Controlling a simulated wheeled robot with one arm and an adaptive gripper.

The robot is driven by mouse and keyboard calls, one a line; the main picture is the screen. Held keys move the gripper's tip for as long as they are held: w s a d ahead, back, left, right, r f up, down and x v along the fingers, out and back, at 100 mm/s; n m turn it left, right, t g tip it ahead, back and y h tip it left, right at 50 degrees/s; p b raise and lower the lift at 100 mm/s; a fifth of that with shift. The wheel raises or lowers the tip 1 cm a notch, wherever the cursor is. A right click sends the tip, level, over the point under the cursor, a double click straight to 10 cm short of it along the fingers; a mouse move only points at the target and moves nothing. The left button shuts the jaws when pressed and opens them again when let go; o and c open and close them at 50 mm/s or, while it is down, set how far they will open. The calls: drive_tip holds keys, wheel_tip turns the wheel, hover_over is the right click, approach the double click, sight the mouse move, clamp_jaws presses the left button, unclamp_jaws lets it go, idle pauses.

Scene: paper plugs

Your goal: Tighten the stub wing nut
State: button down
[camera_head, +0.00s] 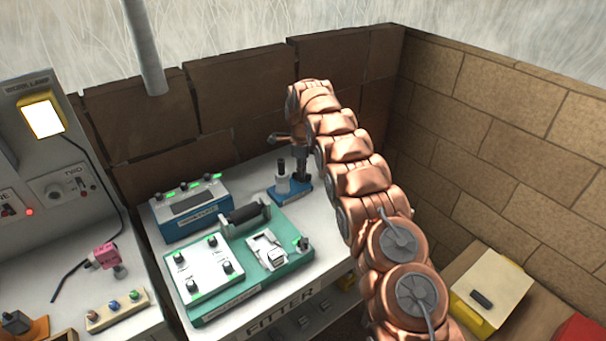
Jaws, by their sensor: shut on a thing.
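A small blue base (291,194) stands at the back of the white bench, with a light grey post with a dark top (282,178) on its left part. My gripper (303,179) comes down over the right part of this base, pointing downward, its dark fingers just above the blue surface. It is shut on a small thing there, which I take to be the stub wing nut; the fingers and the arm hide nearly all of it. I cannot tell how tight the nut sits.
A teal fixture (210,311) with white plates, a dark roller and knobs fills the bench front. A blue box (191,214) with green lights stands behind it. Brown panels and a brick wall (500,110) close off the back and right.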

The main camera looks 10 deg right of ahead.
idle(0.5)
drive_tip(key=shift+a+m+b, duration=0.1)
drive_tip(key=shift+m+b, duration=0.2)
drive_tip(key=shift+m, duration=0.7)
drive_tip(key=m, duration=0.3)
drive_tip(key=shift+f+b, duration=0.1)
drive_tip(key=shift+b, duration=0.2)
drive_tip(key=m, duration=0.4)
drive_tip(key=shift+b, duration=0.35)
drive_tip(key=c, duration=1.3)
unclamp_jaws()
